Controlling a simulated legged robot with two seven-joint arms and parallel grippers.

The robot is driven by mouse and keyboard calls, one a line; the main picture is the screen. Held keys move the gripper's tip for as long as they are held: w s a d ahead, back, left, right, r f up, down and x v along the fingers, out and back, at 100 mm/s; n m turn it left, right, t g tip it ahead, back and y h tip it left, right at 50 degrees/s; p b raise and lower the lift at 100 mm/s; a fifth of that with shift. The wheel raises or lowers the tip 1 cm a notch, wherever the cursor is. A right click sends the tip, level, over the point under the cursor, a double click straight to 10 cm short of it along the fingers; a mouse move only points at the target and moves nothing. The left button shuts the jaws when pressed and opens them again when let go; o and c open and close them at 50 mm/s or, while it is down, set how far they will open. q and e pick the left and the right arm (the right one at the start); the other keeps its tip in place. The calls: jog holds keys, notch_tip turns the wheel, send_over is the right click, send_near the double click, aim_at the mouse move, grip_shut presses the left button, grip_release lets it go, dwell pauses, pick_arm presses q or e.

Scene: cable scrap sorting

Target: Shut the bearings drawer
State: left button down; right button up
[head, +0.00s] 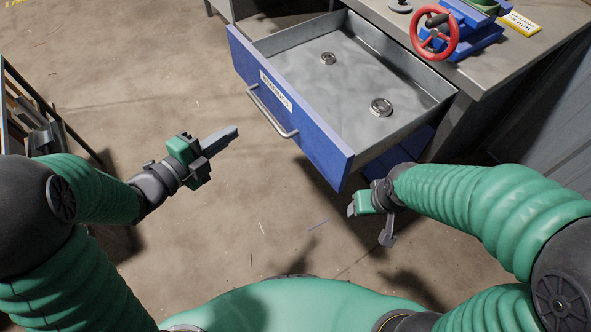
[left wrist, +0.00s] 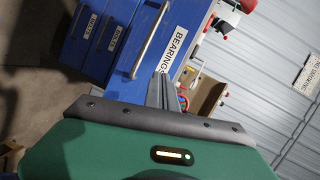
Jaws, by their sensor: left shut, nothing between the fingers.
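The bearings drawer (head: 300,118) is pulled well out of the workbench. It has a blue front, a white label and a metal bar handle (head: 272,112). Two ring-shaped bearings, a smaller one (head: 328,58) and a larger one (head: 381,107), lie on its grey floor. My left gripper (head: 232,133) is shut and empty, in front of the drawer front and left of the handle, apart from it. The left wrist view shows its fingers (left wrist: 161,90) with the BEARINGS label (left wrist: 172,48) beyond. My right gripper (head: 371,215) hangs near the drawer's right front corner; its finger gap is unclear.
The workbench top (head: 500,68) carries a blue vise with a red handwheel (head: 435,36) and a yellow-edged sign (head: 521,23). Other blue drawers (left wrist: 92,28) show shut in the left wrist view. A rack (head: 38,128) stands at far left. The floor before the drawer is mostly clear.

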pick_arm(q)
jog(key=s+d+f+m+g+h+b, duration=0.25)
jog(key=s+f+m+h+b, duration=0.2)
jog(key=f+b, duration=0.25)
jog(key=m+b, duration=0.1)
jog(key=b, duration=0.3)
send_near(306, 139)
jog(key=shift+h, duration=0.25)
jog(key=x, duration=0.6)
jog(key=shift+w+d+f, duration=0.15)
jog(key=shift+f, duration=0.15)
jog(key=shift+w+d+r, duration=0.1)
jog(key=shift+w+d, duration=0.05)
jog(key=shift+d, duration=0.1)
pick_arm(e)
jog(key=s+x, duration=0.3)
jog(key=x, duration=1.1)
jog(key=shift+f, duration=0.55)
